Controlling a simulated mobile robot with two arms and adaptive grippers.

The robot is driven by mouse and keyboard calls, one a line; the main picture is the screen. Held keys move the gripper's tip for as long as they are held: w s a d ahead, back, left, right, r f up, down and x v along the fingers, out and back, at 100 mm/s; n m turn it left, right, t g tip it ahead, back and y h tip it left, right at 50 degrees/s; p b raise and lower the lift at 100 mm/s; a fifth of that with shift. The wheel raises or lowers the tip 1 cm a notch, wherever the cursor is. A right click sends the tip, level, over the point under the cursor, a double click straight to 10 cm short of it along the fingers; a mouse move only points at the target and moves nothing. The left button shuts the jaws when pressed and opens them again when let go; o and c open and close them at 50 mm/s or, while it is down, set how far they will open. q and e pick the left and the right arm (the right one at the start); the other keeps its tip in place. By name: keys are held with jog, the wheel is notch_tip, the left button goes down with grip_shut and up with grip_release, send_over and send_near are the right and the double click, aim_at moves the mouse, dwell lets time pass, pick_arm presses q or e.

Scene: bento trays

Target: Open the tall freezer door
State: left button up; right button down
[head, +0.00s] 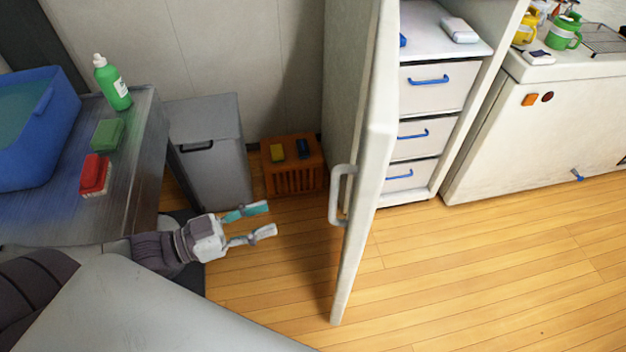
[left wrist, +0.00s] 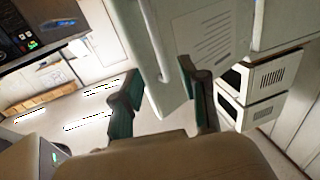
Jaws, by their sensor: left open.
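The tall freezer door (head: 377,170) is white and stands swung open, seen nearly edge-on in the head view. Its white handle (head: 342,195) is on the left face of the door. Behind the door, the freezer interior shows white drawers (head: 436,88) with blue handles. My left gripper (head: 262,221) is open and empty, to the left of the door and apart from the handle. In the left wrist view, a white door-like panel with a long pale handle (left wrist: 156,42) shows beyond the open fingers (left wrist: 162,95). My right gripper is not in view.
A metal counter (head: 130,150) at left holds a blue basin (head: 60,88), a green bottle (head: 113,85) and sponges. A grey bin (head: 212,150) and an orange crate (head: 310,178) stand by the wall. Wooden floor (head: 480,270) is clear at right.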

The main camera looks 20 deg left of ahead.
aim_at(330, 199)
pick_arm(q)
jog(key=x, duration=0.7)
jog(key=b+x, duration=0.1)
jog(key=x, duration=0.6)
jog(key=shift+s+d+r, duration=0.1)
jog(key=shift+s+d, duration=0.1)
jog(key=shift+s, duration=0.05)
grip_shut()
